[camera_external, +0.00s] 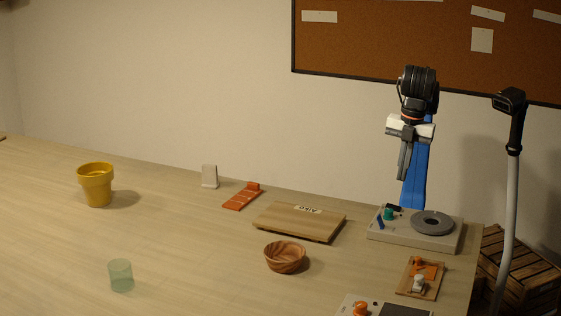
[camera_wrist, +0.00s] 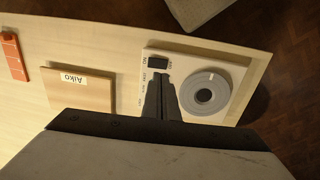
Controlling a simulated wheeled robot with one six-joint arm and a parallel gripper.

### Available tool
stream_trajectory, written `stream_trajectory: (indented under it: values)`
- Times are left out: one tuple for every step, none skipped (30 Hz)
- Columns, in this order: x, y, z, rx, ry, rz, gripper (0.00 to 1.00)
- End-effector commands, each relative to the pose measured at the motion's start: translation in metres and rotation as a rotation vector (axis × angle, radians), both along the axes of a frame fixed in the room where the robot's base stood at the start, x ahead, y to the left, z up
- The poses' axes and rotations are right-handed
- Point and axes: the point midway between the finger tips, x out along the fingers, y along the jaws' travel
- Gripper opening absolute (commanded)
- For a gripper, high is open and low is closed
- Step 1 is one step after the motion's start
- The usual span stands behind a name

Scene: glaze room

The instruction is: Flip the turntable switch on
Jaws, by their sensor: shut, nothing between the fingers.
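The turntable (camera_external: 413,240) is a pale box with a grey disc (camera_external: 432,223) on top, at the right end of the table. It also shows in the wrist view (camera_wrist: 215,119), with its disc (camera_wrist: 204,95) right of the fingers. A black switch (camera_wrist: 158,63) with small lettering beside it sits near the box's edge, just beyond the fingertips.
A wooden board labelled Aiko (camera_external: 300,224) lies left of the turntable. A wooden bowl (camera_external: 285,257) and a small board with orange and white parts (camera_external: 420,279) are nearer. An orange rack (camera_external: 242,196), yellow pot (camera_external: 96,184) and green glass (camera_external: 120,275) stand farther left.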

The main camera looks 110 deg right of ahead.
Motion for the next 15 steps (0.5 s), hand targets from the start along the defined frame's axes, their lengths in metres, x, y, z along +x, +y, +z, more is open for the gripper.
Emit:
stream_trajectory:
  values:
    - [-0.001, 0.002, 0.010, 0.001, -0.001, 0.000, 0.00]
    - [-0.001, 0.002, 0.015, 0.001, -0.001, 0.000, 0.00]
    - [-0.002, 0.003, 0.023, 0.001, -0.001, 0.000, 0.00]
    - [-0.002, 0.003, 0.027, 0.001, -0.001, 0.000, 0.00]
    - [-0.003, 0.004, 0.032, 0.002, -0.002, 0.000, 0.00]
    - [-0.004, 0.004, 0.037, 0.001, -0.001, 0.000, 0.00]
    - [-0.004, 0.005, 0.041, 0.001, -0.001, 0.001, 0.00]
    - [-0.004, 0.005, 0.044, 0.001, -0.001, 0.001, 0.00]
    - [-0.004, 0.005, 0.047, 0.001, -0.001, 0.001, 0.00]
    - [-0.005, 0.006, 0.050, 0.001, -0.001, 0.001, 0.00]
    - [-0.005, 0.006, 0.052, 0.000, 0.000, 0.001, 0.00]
    - [-0.005, 0.006, 0.054, 0.000, 0.000, 0.001, 0.00]
    - [-0.006, 0.006, 0.055, 0.000, 0.000, 0.001, 0.00]
    - [-0.006, 0.006, 0.056, 0.000, 0.000, 0.001, 0.00]
    - [-0.006, 0.006, 0.056, 0.000, 0.000, 0.001, 0.00]
